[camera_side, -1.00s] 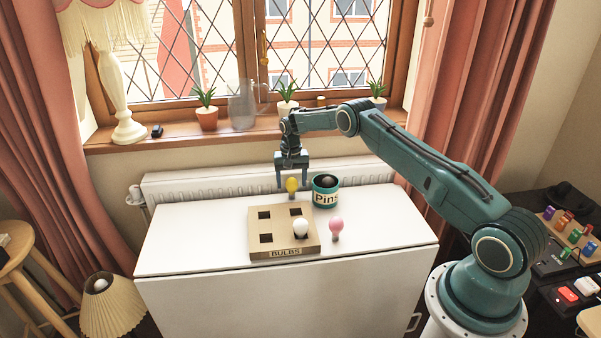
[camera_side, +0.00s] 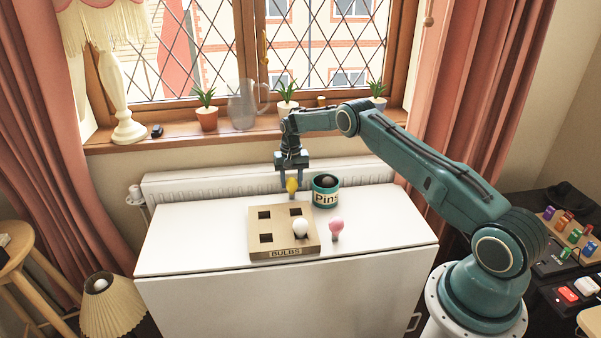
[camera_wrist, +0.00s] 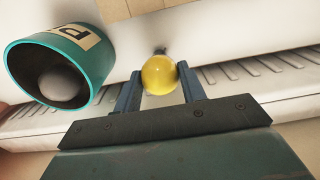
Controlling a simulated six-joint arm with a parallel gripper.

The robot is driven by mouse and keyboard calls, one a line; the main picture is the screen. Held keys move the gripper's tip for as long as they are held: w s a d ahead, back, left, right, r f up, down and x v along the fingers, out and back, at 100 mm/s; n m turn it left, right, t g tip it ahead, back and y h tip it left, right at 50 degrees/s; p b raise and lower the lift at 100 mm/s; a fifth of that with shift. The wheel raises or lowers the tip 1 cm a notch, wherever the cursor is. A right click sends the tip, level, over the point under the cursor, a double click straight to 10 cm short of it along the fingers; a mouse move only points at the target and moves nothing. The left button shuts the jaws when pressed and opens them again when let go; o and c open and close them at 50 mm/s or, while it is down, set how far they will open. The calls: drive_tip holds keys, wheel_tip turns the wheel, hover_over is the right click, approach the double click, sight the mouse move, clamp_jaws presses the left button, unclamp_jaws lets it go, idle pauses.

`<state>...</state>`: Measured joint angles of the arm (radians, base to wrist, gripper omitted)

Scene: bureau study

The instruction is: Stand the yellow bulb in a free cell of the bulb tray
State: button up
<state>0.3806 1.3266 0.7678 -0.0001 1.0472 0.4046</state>
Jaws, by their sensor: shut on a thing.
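The yellow bulb (camera_side: 292,186) is at the back of the white table, behind the bulb tray. My gripper (camera_side: 292,180) is shut on it from above. In the wrist view the yellow bulb (camera_wrist: 159,74) sits between the two blue fingers of my gripper (camera_wrist: 158,85). I cannot tell whether the bulb touches the table. The bulb tray (camera_side: 284,230) is a tan box labelled BULBS with square cells. A white bulb (camera_side: 300,227) stands in its front right cell. The two left cells and the back right cell look empty.
A pink bulb (camera_side: 336,227) stands right of the tray. The table (camera_side: 180,240) is clear on the left. A radiator (camera_side: 215,183) runs behind.

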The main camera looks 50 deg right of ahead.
drive_tip(key=shift+r, duration=0.15)
drive_tip(key=shift+r, duration=4.85)
drive_tip(key=shift+a, duration=0.15)
drive_tip(key=s+a+n, duration=0.2)
drive_tip(key=s+a, duration=0.6)
drive_tip(key=shift+r+n, duration=0.2)
drive_tip(key=shift+n, duration=0.1)
drive_tip(key=shift+d+f, duration=0.1)
drive_tip(key=shift+f, duration=0.05)
drive_tip(key=shift+f, duration=2.8)
drive_tip(key=shift+f, duration=1)
